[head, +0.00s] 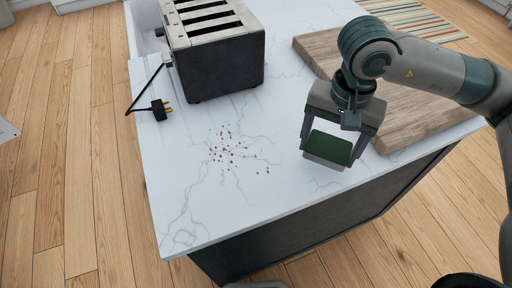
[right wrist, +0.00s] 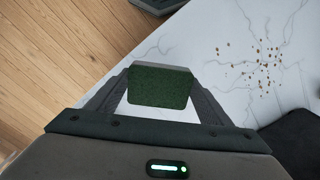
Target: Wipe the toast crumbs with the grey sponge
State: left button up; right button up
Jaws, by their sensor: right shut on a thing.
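My right gripper (head: 328,152) is shut on the sponge (head: 328,147), which has a dark green face and a grey layer. The sponge sits between the fingers over the right part of the counter; I cannot tell whether it touches the surface. It also shows in the right wrist view (right wrist: 160,87). The toast crumbs (head: 232,149) lie scattered on the white marble counter, left of the sponge in the head view. They also show in the right wrist view (right wrist: 262,65), apart from the sponge. My left gripper is not clearly in view.
A toaster (head: 217,72) stands behind the crumbs, its plug (head: 160,109) lying near the left counter edge. A wooden board (head: 400,133) lies behind and right of my right gripper. The marble counter (head: 185,205) is clear in front of the crumbs, up to its front edge.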

aim_at(337, 145)
jog(key=w+d+f+n, duration=0.1)
jog(key=f+n, duration=0.1)
jog(key=w+d+f+n, duration=0.1)
jog(key=w+d+n, duration=0.1)
jog(key=n, duration=0.1)
jog(key=shift+w+d+f+n, duration=0.1)
jog(key=shift+d+f+n, duration=0.1)
jog(key=shift+f+n, duration=0.15)
dwell(0.3)
